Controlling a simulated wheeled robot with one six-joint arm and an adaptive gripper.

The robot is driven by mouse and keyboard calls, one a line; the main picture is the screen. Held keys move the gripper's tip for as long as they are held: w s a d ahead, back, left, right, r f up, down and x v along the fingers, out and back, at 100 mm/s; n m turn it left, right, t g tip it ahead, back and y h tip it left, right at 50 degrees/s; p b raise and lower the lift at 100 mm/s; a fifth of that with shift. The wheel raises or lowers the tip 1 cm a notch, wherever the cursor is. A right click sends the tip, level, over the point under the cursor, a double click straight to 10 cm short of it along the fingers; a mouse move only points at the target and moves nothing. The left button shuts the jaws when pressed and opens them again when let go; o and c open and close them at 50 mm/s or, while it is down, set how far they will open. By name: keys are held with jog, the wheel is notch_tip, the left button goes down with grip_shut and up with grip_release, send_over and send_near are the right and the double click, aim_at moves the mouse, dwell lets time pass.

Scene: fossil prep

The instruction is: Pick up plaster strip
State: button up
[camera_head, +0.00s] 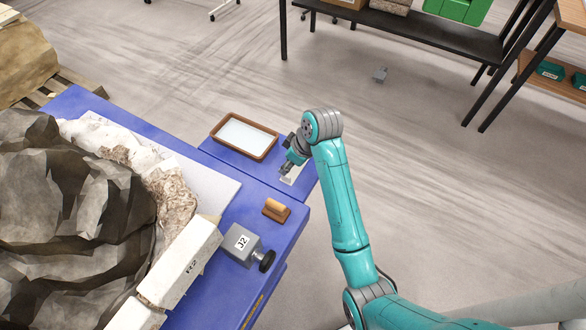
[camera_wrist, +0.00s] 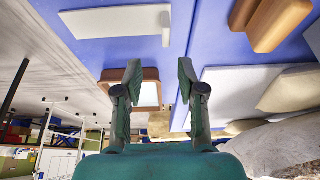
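The plaster strip (camera_head: 297,174) is a flat white piece. It lies on the blue table's side section, near the right edge in the head view. In the wrist view the strip (camera_wrist: 110,21) lies across the upper left, just beyond my fingertips. My gripper (camera_head: 287,170) is low over the table at the strip's left end and hides part of it. In the wrist view my gripper (camera_wrist: 158,70) has its two fingers spread apart, with nothing held between them. I cannot tell whether a finger touches the strip.
A brown tray (camera_head: 217,129) with white contents stands just left of my gripper. A wooden block (camera_head: 276,209) and a grey block marked J2 (camera_head: 241,244) with a black knob sit nearer. A large rock in a plaster jacket (camera_head: 182,262) fills the left. Floor right of the table is open.

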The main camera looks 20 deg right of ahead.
jog(key=shift+w+a+f, duration=0.15)
jog(key=shift+f, duration=0.4)
jog(key=f, duration=0.2)
jog(key=a+f, duration=0.1)
jog(key=f, duration=0.1)
jog(key=shift+w, duration=0.1)
jog(key=shift+w+a+f, duration=0.15)
jog(key=shift+w+f, duration=0.05)
jog(key=shift+f, duration=0.35)
grip_shut()
